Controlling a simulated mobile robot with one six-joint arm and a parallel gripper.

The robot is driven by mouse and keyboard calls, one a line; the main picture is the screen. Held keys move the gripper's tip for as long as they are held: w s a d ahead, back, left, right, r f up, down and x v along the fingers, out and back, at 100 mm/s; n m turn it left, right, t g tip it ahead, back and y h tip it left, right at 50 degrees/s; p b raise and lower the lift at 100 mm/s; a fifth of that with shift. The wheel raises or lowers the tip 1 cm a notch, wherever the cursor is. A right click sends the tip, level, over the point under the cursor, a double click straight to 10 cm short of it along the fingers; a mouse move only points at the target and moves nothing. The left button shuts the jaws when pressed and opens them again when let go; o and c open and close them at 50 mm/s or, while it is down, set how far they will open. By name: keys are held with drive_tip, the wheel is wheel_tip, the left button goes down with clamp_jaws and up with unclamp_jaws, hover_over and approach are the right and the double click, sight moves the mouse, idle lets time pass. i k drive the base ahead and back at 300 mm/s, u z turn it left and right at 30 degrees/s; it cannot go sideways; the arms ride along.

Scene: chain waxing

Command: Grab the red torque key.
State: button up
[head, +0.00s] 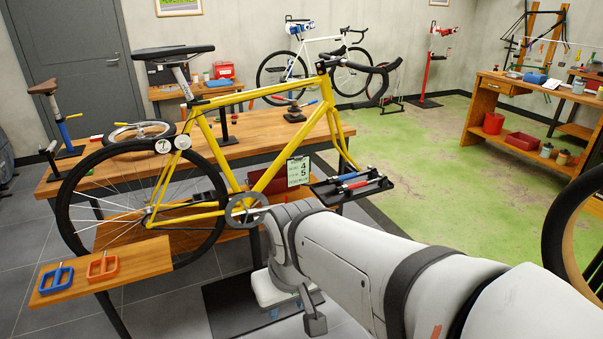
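A small red-handled tool (355,184) lies in a black tray (328,194) beside the yellow bicycle's front end. It looks like the red torque key, but it is too small to be sure. A blue-handled tool (347,176) lies just behind it in the same tray. My arm reaches in from the lower right and bends downward left of the tray. My gripper (315,322) seems to be at the arm's lower end, below the tray and apart from it. Its fingers are not clear, so I cannot tell whether it is open or shut.
The yellow bicycle (185,150) stands in front of a wooden workbench (265,135). A wooden board (140,262) at the lower left carries a blue and an orange pedal-like part. A wheel (575,235) stands at the right edge. The green floor right of the tray is clear.

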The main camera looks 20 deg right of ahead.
sight(357, 186)
drive_tip(key=k, duration=0.95)
drive_tip(key=z, duration=0.6)
drive_tip(key=i, duration=1.3)
drive_tip(key=z, duration=0.8)
drive_tip(key=i, duration=1.7)
drive_tip(key=u, duration=0.25)
